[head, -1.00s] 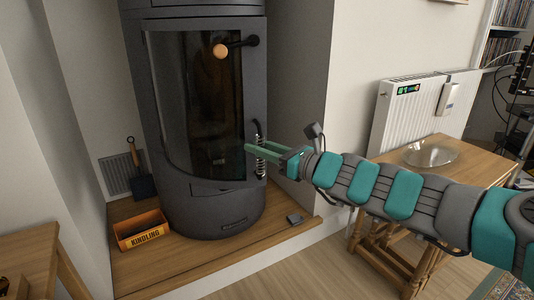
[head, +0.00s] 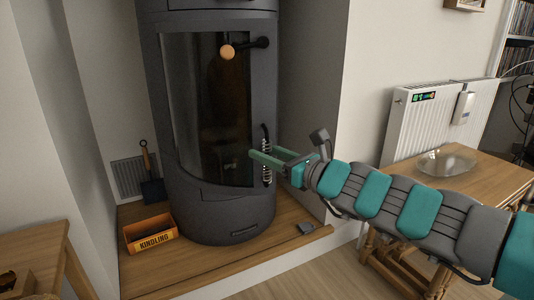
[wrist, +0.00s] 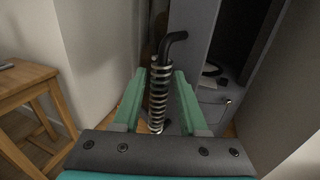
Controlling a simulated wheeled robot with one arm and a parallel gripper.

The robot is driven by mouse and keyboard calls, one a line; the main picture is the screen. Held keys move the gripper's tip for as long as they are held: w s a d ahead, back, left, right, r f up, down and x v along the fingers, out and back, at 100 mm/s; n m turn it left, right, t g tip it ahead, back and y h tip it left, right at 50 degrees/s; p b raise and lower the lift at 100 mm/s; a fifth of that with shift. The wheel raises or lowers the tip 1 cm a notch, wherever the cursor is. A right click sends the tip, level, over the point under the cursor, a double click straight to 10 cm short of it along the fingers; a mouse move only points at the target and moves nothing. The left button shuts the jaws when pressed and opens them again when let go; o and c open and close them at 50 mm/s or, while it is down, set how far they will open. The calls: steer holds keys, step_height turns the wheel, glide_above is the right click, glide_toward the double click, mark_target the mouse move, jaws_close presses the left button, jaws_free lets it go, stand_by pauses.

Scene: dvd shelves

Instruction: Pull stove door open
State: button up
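The stove (head: 225,215) is a dark grey cylinder with a tall curved glass door (head: 205,110). A black upright door handle with a silver coil (head: 266,160) is at the door's right side. My gripper (head: 268,157) reaches it from the right. In the wrist view, the coil handle (wrist: 158,95) stands between my two green fingers (wrist: 160,85), with narrow gaps showing on both sides. The fingers are open around it. A second knob (head: 228,52), wooden on a black stem, is higher on the stove. I cannot tell whether the door is ajar.
The stove stands on a low wooden hearth (head: 290,245). An orange kindling box (head: 150,235) and a shovel (head: 152,190) are at its left. A wall corner is close on the right, with a radiator (head: 420,125) and wooden table (head: 465,175) beyond.

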steer(key=shift+o, duration=0.9)
steer(key=p+v, duration=0.1)
steer(key=v, duration=0.7)
steer(key=shift+w, duration=0.1)
